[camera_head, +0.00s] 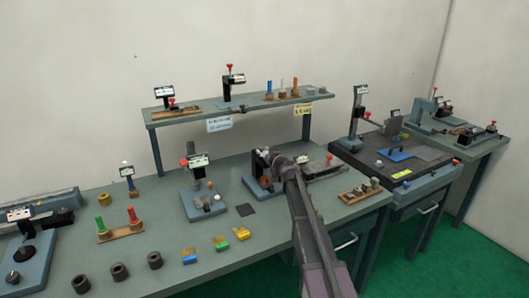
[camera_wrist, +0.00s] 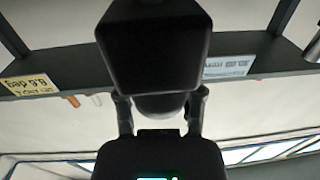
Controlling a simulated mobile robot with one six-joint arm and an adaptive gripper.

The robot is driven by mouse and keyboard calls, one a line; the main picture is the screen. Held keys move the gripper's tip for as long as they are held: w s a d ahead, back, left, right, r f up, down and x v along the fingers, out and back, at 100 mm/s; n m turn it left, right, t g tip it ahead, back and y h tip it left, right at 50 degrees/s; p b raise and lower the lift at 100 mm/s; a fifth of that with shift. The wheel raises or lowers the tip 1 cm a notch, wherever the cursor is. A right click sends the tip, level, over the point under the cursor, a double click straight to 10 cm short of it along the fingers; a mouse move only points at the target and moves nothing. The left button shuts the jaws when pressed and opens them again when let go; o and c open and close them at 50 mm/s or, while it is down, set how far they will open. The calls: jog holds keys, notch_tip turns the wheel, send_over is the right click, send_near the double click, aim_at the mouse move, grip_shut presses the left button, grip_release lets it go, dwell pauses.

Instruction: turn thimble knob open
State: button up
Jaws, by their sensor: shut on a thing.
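My gripper (camera_head: 277,163) is at the indexing fixture on a blue-grey base plate (camera_head: 256,186), near the middle of the workbench. In the wrist view my gripper (camera_wrist: 161,94) has one finger on each side of a grey round part, which looks like the thimble knob (camera_wrist: 160,105). The fingers are shut on it. A dark block (camera_wrist: 154,45) stands just beyond the knob in that view. In the head view my arm and gripper hide the knob and part of the fixture, so its turn angle cannot be read.
A fixture with a red knob (camera_head: 328,160) stands close right of my gripper. A raised shelf (camera_head: 240,107) runs behind. Yellow and blue pieces lie near the front edge.

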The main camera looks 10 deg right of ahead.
jog(key=n+g+y, duration=0.1)
jog(key=n+y, duration=0.1)
jog(key=n+g+y, duration=0.1)
jog(key=g+y, duration=0.1)
jog(key=y, duration=0.1)
jog(key=shift+a+n, duration=0.2)
jog(key=shift+n, duration=0.2)
jog(key=n+g+y, duration=0.1)
jog(key=g, duration=0.1)
jog(key=n+g+y, duration=0.3)
jog(key=n+g, duration=0.1)
jog(key=shift+s+a+y, duration=0.2)
jog(key=shift+s+y, duration=0.1)
jog(key=n+g, duration=0.1)
jog(key=g, duration=0.1)
jog(key=n+g+y, duration=0.1)
jog(key=g, duration=0.1)
jog(key=n+g, duration=0.2)
jog(key=shift+s+a+g+y, duration=0.1)
jog(key=shift+s+g+y, duration=0.2)
jog(key=shift+s+n+g, duration=0.2)
jog(key=shift+n+g, duration=0.5)
jog(key=shift+g, duration=0.35)
jog(key=shift+s+n+g, duration=0.2)
jog(key=shift+n+g, duration=0.5)
jog(key=shift+g, duration=0.35)
jog(key=o, duration=0.8)
